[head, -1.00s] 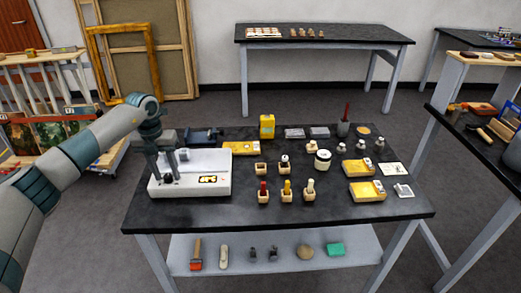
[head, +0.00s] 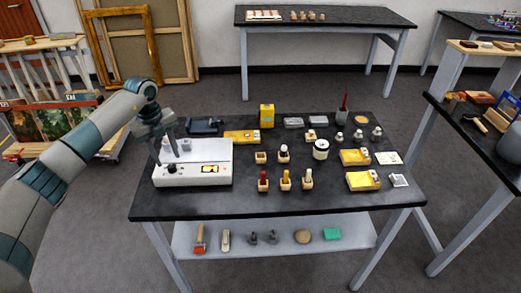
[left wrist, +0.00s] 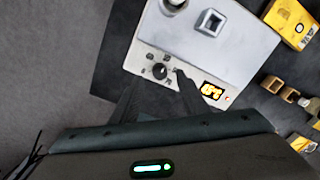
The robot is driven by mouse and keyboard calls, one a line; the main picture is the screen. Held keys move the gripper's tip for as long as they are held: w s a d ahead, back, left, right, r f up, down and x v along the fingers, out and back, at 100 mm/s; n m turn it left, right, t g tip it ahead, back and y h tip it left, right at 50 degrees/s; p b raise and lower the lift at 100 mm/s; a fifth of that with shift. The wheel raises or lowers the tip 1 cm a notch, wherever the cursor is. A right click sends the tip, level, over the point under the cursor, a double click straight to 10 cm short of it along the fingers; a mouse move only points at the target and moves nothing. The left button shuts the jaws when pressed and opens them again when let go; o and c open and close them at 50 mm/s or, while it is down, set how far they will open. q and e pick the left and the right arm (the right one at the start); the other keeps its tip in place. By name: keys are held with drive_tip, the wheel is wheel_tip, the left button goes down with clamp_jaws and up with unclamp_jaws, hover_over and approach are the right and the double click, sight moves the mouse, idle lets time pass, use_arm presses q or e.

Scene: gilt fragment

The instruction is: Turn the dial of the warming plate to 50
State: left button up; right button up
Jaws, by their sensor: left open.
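The warming plate (head: 215,178) is a white box at the left of the dark table, with a glowing orange display (left wrist: 212,91) on its panel. I cannot read its digits surely. Its round black dial (left wrist: 159,71) shows in the left wrist view, beside the display and with small marks around it. A pale square block with a dark opening (left wrist: 210,22) stands on the plate's top. My left gripper (left wrist: 158,84) is open over the front panel, with its dark fingers on either side of the dial. I cannot tell whether they touch it. My right gripper is out of view.
To the plate's right stand small wooden holders (head: 285,180) with coloured pieces, a white jar (head: 321,149) and yellow trays (head: 362,180). A yellow box (head: 267,115) stands behind. Several tools lie on the lower shelf (head: 350,238). The table's front strip is clear.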

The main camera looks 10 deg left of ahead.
use_arm(q)
wheel_tip(320, 180, up, 14)
drive_tip(key=f+b, duration=0.1)
drive_tip(key=b, duration=0.3)
drive_tip(key=d+f+m+t+h, duration=0.1)
drive_tip(key=d+h, duration=0.5)
drive_tip(key=d, duration=0.9)
drive_tip(key=s+d+f+m+t+h, duration=0.1)
drive_tip(key=d+f+m+h, duration=0.2)
drive_tip(key=d, duration=1.3)
drive_tip(key=shift+s+f+m+t+h, duration=0.15)
drive_tip(key=shift+f+m+t+h, duration=0.25)
drive_tip(key=shift+h, duration=1.2)
drive_tip(key=shift+d, duration=0.1)
